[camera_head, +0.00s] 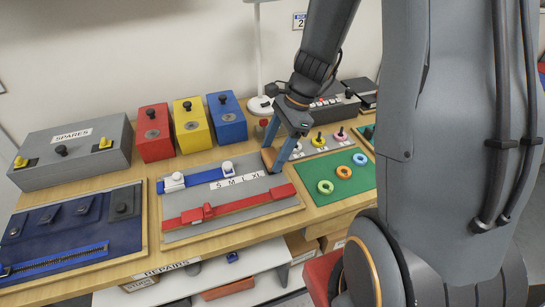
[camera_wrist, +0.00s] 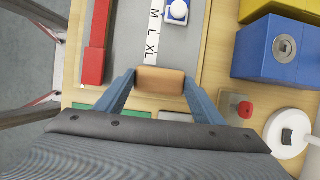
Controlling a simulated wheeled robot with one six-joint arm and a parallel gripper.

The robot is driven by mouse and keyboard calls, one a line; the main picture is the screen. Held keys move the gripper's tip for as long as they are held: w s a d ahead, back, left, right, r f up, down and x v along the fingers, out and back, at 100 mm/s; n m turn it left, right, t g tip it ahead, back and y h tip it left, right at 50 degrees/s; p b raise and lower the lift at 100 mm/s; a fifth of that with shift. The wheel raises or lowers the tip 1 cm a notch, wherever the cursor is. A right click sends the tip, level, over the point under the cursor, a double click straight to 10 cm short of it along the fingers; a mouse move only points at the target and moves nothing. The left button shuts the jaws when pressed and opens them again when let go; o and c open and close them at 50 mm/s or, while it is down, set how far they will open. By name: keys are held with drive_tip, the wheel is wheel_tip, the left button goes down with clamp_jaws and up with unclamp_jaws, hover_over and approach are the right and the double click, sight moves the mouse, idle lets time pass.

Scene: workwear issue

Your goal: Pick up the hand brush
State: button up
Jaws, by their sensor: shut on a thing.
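The hand brush (camera_head: 267,160) shows as a small tan wooden block at the right end of the grey size board, by the S-M-L-XL strip. My gripper (camera_head: 274,162) points down over it, with its blue fingers on either side. In the wrist view, the tan block of the hand brush (camera_wrist: 160,80) sits between the two fingertips, and both touch its ends. My gripper is shut on it. Its bristles are not visible, and I cannot tell whether it is clear of the table.
The grey board (camera_head: 236,212) with red and blue sliders lies to the left. A green mat (camera_head: 325,188) with rings lies to the right. Red, yellow and blue boxes (camera_head: 228,118) stand behind. A lamp base (camera_wrist: 290,132) and a red-knobbed block (camera_wrist: 236,107) are close to my gripper.

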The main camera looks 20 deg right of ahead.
sight(274, 155)
drive_tip(key=shift+r, duration=0.1)
wheel_tip(274, 155, up, 10)
drive_tip(key=b, duration=0.1)
idle(0.3)
